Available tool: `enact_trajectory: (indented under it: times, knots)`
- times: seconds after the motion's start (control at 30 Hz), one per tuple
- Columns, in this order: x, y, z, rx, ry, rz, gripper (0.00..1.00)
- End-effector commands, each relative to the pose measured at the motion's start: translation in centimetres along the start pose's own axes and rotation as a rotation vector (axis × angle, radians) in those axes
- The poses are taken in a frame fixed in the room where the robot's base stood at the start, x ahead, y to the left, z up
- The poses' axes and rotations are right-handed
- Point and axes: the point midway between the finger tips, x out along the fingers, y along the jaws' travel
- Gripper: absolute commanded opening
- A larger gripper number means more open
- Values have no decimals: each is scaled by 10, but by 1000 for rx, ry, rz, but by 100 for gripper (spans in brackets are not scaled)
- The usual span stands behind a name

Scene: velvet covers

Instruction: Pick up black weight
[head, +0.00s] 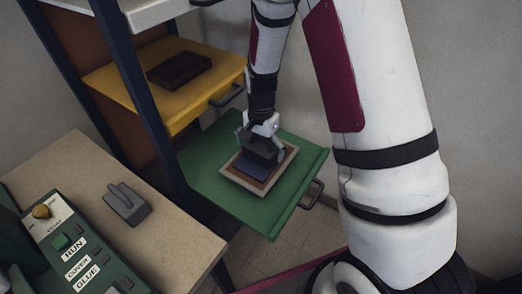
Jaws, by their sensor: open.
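My gripper (262,146) is low over the green pull-out shelf (207,184), pointing down, with its fingers apart. A dark block (262,153), likely the black weight, shows between and just below the fingers.
A yellow shelf (213,77) above holds a dark brown block (179,69). A grey handled object (127,204) stands on the tan table (173,245), beside a green control panel (75,245) with labelled buttons.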

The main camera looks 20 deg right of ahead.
Motion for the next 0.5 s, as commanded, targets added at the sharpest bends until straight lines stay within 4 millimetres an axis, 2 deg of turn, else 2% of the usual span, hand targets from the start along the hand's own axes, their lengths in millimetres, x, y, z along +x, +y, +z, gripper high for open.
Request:
enact_trajectory:
  times: [0.17, 0.5]
  knots:
    - [0, 0, 0, 0, 0, 0, 100]
    - [0, 0, 0, 0, 0, 0, 23]
